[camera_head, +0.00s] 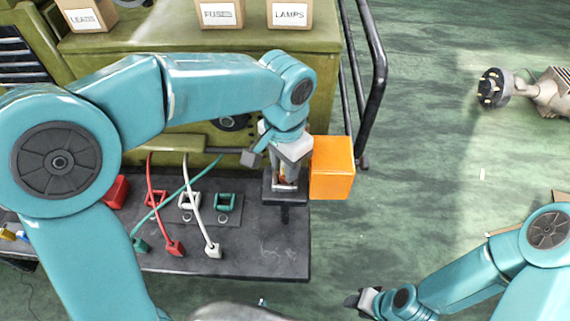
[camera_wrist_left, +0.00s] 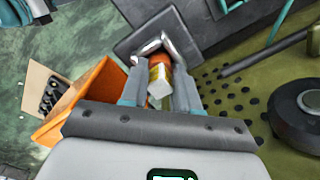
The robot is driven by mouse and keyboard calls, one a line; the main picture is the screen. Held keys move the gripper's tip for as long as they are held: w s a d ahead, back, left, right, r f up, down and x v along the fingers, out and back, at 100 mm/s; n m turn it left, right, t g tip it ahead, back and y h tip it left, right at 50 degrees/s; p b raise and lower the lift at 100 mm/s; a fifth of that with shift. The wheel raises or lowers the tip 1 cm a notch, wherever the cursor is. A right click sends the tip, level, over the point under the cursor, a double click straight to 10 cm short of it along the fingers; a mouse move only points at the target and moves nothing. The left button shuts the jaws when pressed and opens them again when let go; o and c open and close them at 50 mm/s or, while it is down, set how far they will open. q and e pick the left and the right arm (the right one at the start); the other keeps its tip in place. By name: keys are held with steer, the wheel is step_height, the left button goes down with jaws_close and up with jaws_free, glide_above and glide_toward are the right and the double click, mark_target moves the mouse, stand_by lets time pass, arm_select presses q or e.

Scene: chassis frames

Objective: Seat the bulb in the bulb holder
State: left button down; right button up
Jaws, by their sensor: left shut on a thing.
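My left gripper (camera_head: 287,178) points down over the far right part of the dark bench, just left of the orange box. In the left wrist view, the left gripper (camera_wrist_left: 160,48) is shut on the bulb (camera_wrist_left: 159,75), a small orange piece with a pale end. In the head view the fingers mostly hide the bulb. A dark block (camera_head: 271,192), seemingly the bulb holder, is right under the fingertips. I cannot tell whether the bulb touches it or sits in it. My right gripper (camera_head: 365,301) is at the lower right, off the bench, apparently empty; its jaws are unclear.
An orange box (camera_head: 332,168) stands close right of the left gripper. Red and white plugs with cables (camera_head: 175,248) and coloured sockets (camera_head: 189,201) lie to the left. Boxes labelled leads, fuses and lamps (camera_head: 289,14) stand behind. The bench's front right (camera_head: 275,255) is clear.

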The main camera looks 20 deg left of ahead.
arm_select(q)
steer(key=shift+f, duration=0.25)
steer(key=shift+s+d, duration=0.1)
steer(key=shift+s, duration=0.05)
steer(key=c, duration=0.8)
jaws_free()
steer(key=shift+c, duration=0.2)
steer(key=shift+r, duration=0.15)
